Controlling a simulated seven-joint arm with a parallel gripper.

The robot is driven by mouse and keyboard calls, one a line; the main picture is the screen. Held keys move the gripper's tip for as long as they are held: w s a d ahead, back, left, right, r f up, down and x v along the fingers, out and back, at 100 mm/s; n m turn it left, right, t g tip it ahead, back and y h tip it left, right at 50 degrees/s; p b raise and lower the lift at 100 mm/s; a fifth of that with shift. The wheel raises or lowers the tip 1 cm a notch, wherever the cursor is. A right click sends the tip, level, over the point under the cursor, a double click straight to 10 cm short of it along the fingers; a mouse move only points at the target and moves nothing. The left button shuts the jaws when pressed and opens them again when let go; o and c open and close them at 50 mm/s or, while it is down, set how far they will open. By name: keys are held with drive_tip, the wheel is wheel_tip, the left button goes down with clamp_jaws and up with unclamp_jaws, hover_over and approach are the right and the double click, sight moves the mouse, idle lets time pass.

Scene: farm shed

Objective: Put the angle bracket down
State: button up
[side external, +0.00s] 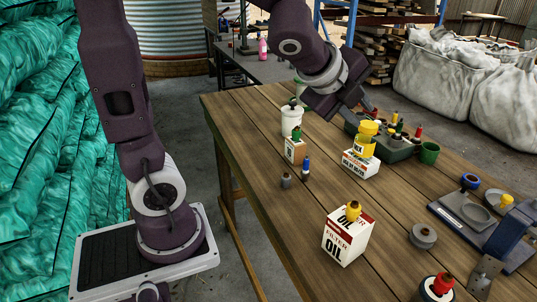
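My gripper (362,108) is over the far part of the wooden table, just above and beside a yellow-topped item (368,128). Its fingertips are small, dark and partly hidden by the hand, so I cannot tell whether they are open or shut, or whether they hold anything. A grey metal piece with holes (484,274), which looks like an angle bracket, is at the lower right of the picture on the near part of the table, well apart from my gripper.
The wooden table (262,150) has bare boards at its left. A box marked oil filter (348,236), a white box (360,163), a white pot (291,120), a green cup (429,153), a grey tray (398,148) and a blue vise-like tool (505,235) stand around.

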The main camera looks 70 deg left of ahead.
drive_tip(key=s+d+f+n+g+h, duration=0.1)
drive_tip(key=s+n+g, duration=0.1)
drive_tip(key=s+n, duration=0.6)
drive_tip(key=s+d+f+n+g+h, duration=0.1)
drive_tip(key=s+d+n, duration=0.1)
drive_tip(key=s+n, duration=0.7)
drive_tip(key=s, duration=0.6)
drive_tip(key=shift+f+g, duration=0.25)
drive_tip(key=shift+g, duration=0.15)
